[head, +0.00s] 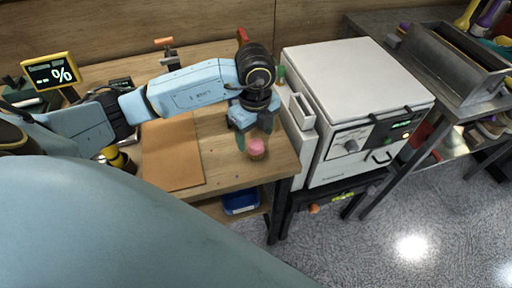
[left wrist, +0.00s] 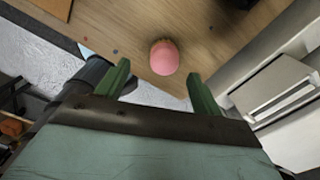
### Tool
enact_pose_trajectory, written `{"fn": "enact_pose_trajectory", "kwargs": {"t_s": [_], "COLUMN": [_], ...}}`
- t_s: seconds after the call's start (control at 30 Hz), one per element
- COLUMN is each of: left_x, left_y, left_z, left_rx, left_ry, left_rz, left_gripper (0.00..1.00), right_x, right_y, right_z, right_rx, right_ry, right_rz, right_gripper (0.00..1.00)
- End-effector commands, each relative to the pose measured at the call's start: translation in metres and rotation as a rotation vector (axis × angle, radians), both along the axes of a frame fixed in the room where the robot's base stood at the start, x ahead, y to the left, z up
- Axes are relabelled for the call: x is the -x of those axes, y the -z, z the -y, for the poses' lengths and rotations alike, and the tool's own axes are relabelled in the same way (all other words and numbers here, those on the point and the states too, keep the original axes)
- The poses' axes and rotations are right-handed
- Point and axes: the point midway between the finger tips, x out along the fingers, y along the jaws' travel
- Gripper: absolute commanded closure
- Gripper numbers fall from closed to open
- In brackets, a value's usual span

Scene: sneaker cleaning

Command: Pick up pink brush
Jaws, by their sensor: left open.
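The pink brush (head: 257,148) stands on the wooden table near its front right corner. It has a rounded pink top, and its lower part looks tan. In the left wrist view the pink brush (left wrist: 164,57) shows from above, just beyond the gap between the fingers. My left gripper (head: 254,137) is right above and beside the brush, pointing down. Its two green fingers (left wrist: 158,84) are apart with nothing between them. I cannot tell from the head view whether a finger touches the brush. My right gripper is not in view.
A white oven-like machine (head: 350,85) stands close to the right of the table. A brown mat (head: 172,160) lies on the table to the left. A percent display (head: 50,72) is at the far left. A metal sink unit (head: 440,65) is at the upper right.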

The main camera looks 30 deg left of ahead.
Motion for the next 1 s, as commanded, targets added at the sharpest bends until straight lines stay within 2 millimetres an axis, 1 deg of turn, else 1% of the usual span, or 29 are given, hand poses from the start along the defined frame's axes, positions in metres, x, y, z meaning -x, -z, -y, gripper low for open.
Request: {"fn": "enact_pose_trajectory", "kwargs": {"t_s": [0.17,0.4,0.47,0.57,0.77,1.0], "left_x": [-0.001,-0.006,-0.006,-0.006,-0.006,-0.006], "left_y": [0.012,0.048,0.053,0.058,0.058,0.057], "left_z": [0.000,-0.002,-0.001,-0.001,-0.001,-0.001], "left_rx": [0.001,0.001,0.002,0.000,0.001,0.001], "left_ry": [0.000,0.001,0.001,0.002,0.002,0.002], "left_rz": [-0.001,-0.003,-0.002,0.000,0.001,0.001], "left_gripper": [0.33,0.33,0.33,0.33,0.33,0.65], "right_x": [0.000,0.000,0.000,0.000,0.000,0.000], "right_y": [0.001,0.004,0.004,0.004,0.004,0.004], "right_z": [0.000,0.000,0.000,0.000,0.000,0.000], "right_rx": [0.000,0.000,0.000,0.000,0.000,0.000], "right_ry": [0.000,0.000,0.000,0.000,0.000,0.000], "right_rz": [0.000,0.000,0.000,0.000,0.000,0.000], "right_gripper": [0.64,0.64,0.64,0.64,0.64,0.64]}}
